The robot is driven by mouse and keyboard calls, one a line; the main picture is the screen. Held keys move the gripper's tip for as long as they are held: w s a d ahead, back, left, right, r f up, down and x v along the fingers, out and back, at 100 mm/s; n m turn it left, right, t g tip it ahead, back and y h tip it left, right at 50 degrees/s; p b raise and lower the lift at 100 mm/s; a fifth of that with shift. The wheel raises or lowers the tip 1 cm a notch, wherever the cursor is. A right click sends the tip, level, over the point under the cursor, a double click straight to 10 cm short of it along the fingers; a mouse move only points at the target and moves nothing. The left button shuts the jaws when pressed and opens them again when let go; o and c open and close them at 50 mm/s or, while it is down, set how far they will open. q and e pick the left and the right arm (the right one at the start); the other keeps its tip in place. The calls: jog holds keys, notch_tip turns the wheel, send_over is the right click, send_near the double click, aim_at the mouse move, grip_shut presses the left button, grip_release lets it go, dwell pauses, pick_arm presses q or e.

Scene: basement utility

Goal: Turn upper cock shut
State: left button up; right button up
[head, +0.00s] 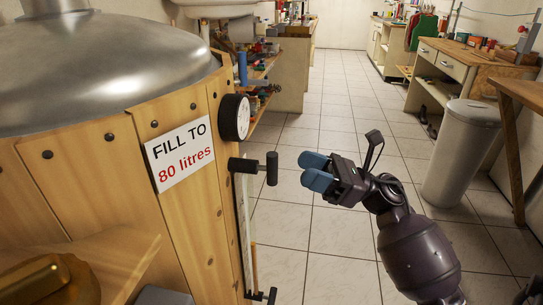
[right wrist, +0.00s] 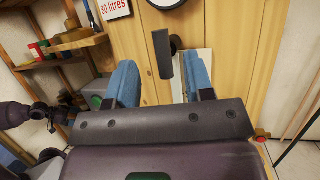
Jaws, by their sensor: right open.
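The upper cock (head: 255,167) is a black handle on a short stem at the side of the wooden-clad tank, below the round dial. Its end bar stands upright. My right gripper (head: 316,171) is open and empty to the right of the bar, with a gap between them. In the right wrist view the cock's bar (right wrist: 164,56) shows ahead, between the blue fingertips of the right gripper (right wrist: 160,82). A dark arm part, seemingly my left (right wrist: 40,112), shows at the left of that view; its jaws are too small to read.
A lower cock (head: 262,295) sits under the upper one, with a pale gauge strip (head: 243,225) between. The dial (head: 234,117) and the "FILL TO 80 litres" sign (head: 180,155) are close by. A grey bin (head: 460,155) stands right. The tiled floor is clear.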

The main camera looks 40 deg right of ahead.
aim_at(272, 167)
pick_arm(q)
jog(key=shift+s+f, duration=0.25)
pick_arm(e)
jog(key=x, duration=0.8)
jog(key=shift+d, duration=0.1)
jog(key=shift+s, duration=0.1)
jog(key=shift+c, duration=0.2)
